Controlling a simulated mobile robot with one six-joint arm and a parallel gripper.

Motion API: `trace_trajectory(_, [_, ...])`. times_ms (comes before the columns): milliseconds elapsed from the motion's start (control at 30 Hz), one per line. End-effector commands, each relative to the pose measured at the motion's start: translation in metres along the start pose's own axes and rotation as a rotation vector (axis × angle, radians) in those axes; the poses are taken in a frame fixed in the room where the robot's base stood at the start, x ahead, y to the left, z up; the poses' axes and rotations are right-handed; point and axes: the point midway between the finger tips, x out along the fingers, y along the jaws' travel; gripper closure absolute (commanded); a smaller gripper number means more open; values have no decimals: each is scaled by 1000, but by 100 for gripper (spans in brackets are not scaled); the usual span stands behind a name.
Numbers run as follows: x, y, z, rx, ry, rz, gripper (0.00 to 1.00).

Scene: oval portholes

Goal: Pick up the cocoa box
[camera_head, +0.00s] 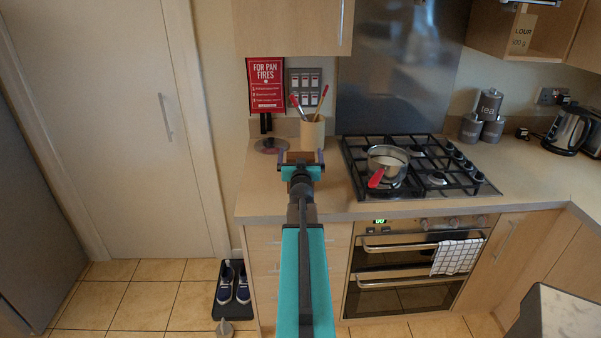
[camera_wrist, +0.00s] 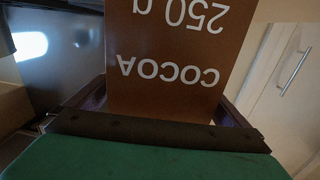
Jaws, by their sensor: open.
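The cocoa box (camera_wrist: 178,48) is brown with white lettering, "COCOA" and "250 g", which reads upside down in the wrist view. My gripper (camera_head: 301,158) is open, with one dark finger on each side of the box. In the wrist view the fingers (camera_wrist: 163,105) flank the box closely; I cannot tell whether either touches it.
A utensil pot (camera_head: 312,133) stands just behind the box on the counter (camera_head: 330,195). A gas hob (camera_head: 420,165) with a saucepan (camera_head: 387,158) lies to the right. A round dark item (camera_head: 270,146) lies left. Shoes (camera_head: 233,286) sit on the floor.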

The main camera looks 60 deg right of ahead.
Motion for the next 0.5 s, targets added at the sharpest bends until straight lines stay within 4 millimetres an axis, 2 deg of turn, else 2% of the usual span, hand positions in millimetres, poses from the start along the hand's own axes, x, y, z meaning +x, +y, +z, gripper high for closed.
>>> trace_trajectory(233, [0,-3,0,0,0,-3,0])
trace_trajectory(500, [0,-3,0,0,0,-3,46])
